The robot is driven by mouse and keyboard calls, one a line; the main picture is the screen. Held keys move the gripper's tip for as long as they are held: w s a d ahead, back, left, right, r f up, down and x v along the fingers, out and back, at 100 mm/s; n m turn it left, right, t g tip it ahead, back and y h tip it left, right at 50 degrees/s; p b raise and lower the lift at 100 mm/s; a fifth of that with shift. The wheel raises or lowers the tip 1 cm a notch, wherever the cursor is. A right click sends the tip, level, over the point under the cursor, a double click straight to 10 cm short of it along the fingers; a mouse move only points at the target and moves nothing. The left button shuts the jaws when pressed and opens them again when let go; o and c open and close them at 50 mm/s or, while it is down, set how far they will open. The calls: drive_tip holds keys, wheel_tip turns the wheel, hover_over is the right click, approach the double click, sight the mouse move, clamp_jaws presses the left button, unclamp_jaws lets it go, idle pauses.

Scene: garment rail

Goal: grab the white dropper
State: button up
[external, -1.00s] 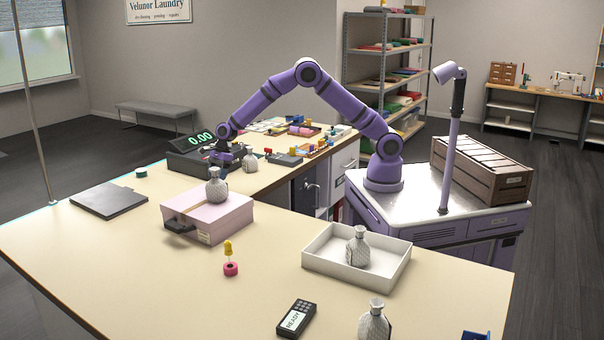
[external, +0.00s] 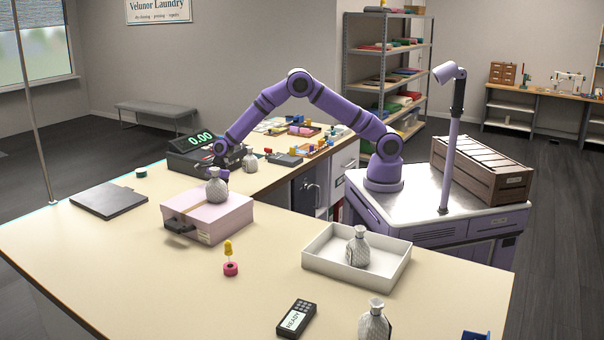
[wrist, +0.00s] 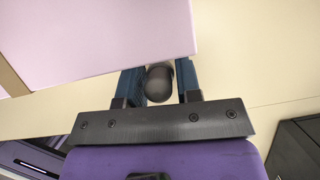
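My gripper (external: 222,174) is low over the counter, behind the pink box, in the external view; its fingertips are partly hidden there. In the wrist view its two blue fingers (wrist: 159,78) stand apart, with a dark grey rounded thing (wrist: 159,86) between them. It nearly fills the gap; I cannot tell whether the fingers press on it, or whether it is the white dropper. I make out no clearly white dropper in either view.
A scale (external: 190,160) stands behind. A white tray (external: 322,272) holds another bottle (external: 357,248). The counter's middle front is mostly clear.

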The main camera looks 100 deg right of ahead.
drive_tip(key=c, duration=0.4)
